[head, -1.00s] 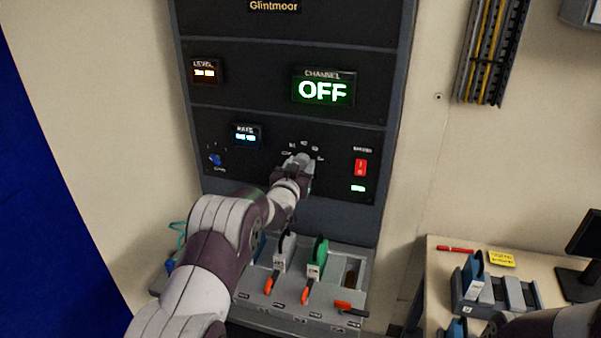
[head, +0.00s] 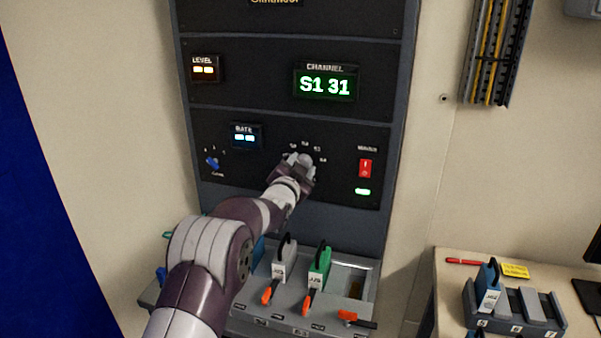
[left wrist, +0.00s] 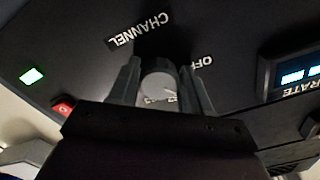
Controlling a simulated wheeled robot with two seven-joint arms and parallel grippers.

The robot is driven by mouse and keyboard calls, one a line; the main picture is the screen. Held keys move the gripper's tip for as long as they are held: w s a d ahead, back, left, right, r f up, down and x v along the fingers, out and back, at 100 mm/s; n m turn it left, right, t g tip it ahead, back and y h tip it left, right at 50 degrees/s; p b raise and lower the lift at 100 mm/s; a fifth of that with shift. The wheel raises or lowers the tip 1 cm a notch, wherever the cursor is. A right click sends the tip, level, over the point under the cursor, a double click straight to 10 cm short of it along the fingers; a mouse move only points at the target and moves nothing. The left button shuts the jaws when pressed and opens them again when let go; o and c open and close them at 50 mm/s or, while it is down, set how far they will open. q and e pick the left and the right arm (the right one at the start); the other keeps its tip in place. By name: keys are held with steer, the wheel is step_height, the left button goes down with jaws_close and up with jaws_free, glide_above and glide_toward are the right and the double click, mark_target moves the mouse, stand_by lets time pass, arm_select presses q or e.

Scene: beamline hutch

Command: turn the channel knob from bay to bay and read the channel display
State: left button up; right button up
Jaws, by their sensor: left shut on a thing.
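The channel display (head: 325,85) on the dark rack reads "S1 31" in bright green-white characters. My left gripper (head: 302,160) is at the lower panel, shut on the channel knob, which the hand mostly hides in the head view. In the left wrist view the round grey knob (left wrist: 157,87) sits between the two fingers of the left gripper (left wrist: 160,82). A pale mark shows on its face, and the labels "CHANNEL" and "OFF" show near it. Small position marks (head: 317,149) arc above the hand. My right gripper is not in view.
The panel also holds a level display (head: 204,69), a rate display (head: 244,137), a blue knob (head: 212,163) and a red switch (head: 365,168). Below stands a grey bay unit (head: 345,283) with handled modules. A side table (head: 449,290) with another rack stands at right.

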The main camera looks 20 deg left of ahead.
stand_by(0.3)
arm_select(q)
steer(key=o, duration=1)
steer(key=shift+s+d+r, duration=0.1)
steer(key=shift+s, duration=0.05)
steer(key=s+b, duration=0.1)
steer(key=s, duration=0.5)
steer(key=s+b, duration=0.2)
steer(key=s, duration=0.4)
steer(key=shift+s+a+b, duration=0.2)
steer(key=shift+s+b, duration=0.1)
steer(key=shift+s, duration=0.05)
